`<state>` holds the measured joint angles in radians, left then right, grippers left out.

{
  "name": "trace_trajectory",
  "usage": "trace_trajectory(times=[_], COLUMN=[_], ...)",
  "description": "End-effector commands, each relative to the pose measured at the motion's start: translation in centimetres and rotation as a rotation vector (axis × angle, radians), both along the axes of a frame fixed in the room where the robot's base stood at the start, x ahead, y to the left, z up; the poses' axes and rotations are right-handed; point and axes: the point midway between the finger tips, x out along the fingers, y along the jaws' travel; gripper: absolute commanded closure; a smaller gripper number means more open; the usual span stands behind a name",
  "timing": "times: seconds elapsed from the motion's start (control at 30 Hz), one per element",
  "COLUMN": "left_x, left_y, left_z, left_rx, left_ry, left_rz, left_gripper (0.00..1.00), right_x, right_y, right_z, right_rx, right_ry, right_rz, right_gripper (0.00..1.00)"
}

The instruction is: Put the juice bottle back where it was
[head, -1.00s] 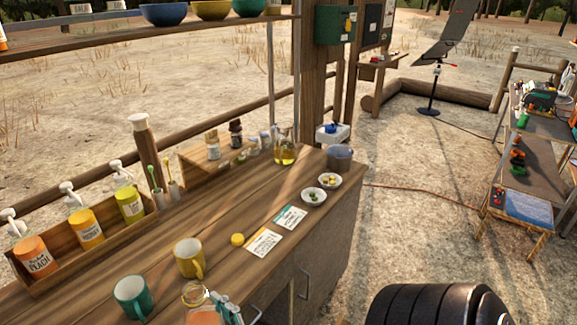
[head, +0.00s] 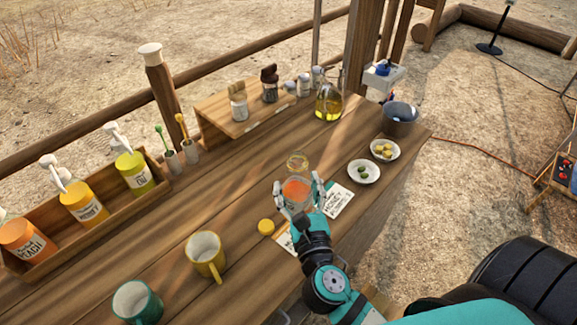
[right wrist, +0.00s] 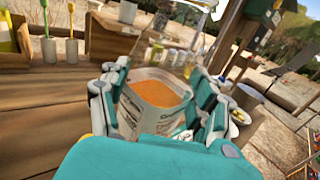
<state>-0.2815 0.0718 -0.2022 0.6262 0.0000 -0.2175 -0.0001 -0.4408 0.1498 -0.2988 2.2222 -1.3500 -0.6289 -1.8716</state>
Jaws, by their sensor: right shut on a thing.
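The juice bottle (head: 296,190) is clear glass with orange juice in it and an open top. My right gripper (head: 298,196) is shut around its body, with fingers on both sides. The bottle is over the counter beside the printed cards; I cannot tell whether its base touches the wood. In the right wrist view the bottle (right wrist: 158,98) shows a pale printed label and orange juice between the fingers (right wrist: 158,105). A yellow cap (head: 266,227) lies on the counter, left of and nearer than the bottle. My left gripper is not in view.
A yellow mug (head: 206,257) and a green mug (head: 137,302) stand at the near left. Two small bowls (head: 364,171) (head: 385,150), a grey pot (head: 400,119) and an oil flask (head: 328,103) are toward the far end.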

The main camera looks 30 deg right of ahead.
Motion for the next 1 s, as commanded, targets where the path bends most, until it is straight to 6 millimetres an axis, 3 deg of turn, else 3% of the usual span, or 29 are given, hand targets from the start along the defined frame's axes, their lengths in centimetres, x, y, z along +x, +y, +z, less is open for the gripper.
trace_trajectory(times=[0.1, 0.33, 0.47, 0.8, 1.0], left_x=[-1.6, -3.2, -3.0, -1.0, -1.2], left_y=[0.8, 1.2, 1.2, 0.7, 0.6], left_z=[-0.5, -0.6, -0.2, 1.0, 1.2], left_rx=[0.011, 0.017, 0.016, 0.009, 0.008], left_ry=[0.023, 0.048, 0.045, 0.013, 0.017], left_rz=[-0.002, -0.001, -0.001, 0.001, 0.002], left_gripper=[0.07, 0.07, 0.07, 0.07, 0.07], right_x=[2.2, 4.4, 6.3, 13.7, 17.3], right_y=[-0.7, -1.2, -2.1, -5.5, -7.1], right_z=[-0.4, -0.7, -0.8, -1.5, -2.1], right_rx=[0.013, 0.024, 0.022, 0.023, 0.024], right_ry=[0.0, 0.013, 0.015, 0.014, 0.015], right_rz=[-0.088, -0.164, -0.171, -0.169, -0.169], right_gripper=[0.85, 0.85, 0.85, 0.85, 0.85])
